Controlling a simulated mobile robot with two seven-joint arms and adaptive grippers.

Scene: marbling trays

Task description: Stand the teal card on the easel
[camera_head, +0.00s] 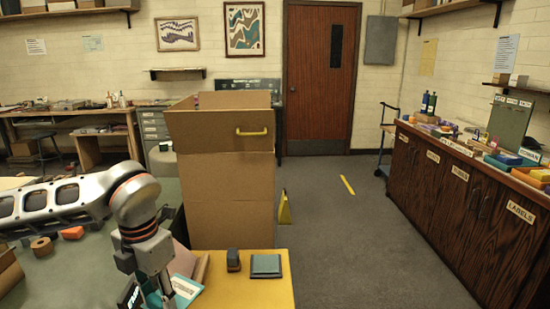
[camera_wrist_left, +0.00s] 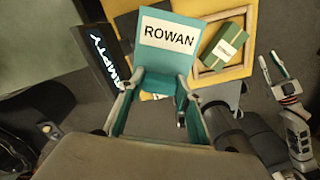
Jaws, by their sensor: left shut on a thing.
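The teal card (camera_wrist_left: 165,72) has a white label reading ROWAN. My left gripper (camera_wrist_left: 158,105) is shut on it by its near part, and the label side shows in the left wrist view. In the head view the card (camera_head: 186,288) shows at the lower left, beside my left gripper (camera_head: 154,284), over the yellow tabletop's left edge. My right gripper (camera_wrist_left: 272,70) shows only at the right of the left wrist view; its fingers look apart and empty. I cannot clearly identify the easel.
A black EMPTY sign (camera_wrist_left: 103,58) is left of the card. A green block (camera_wrist_left: 228,45) lies in a wooden tray (camera_wrist_left: 248,18). A small dark stamp (camera_head: 233,261) and teal pad (camera_head: 266,266) are on the yellow tabletop (camera_head: 245,294).

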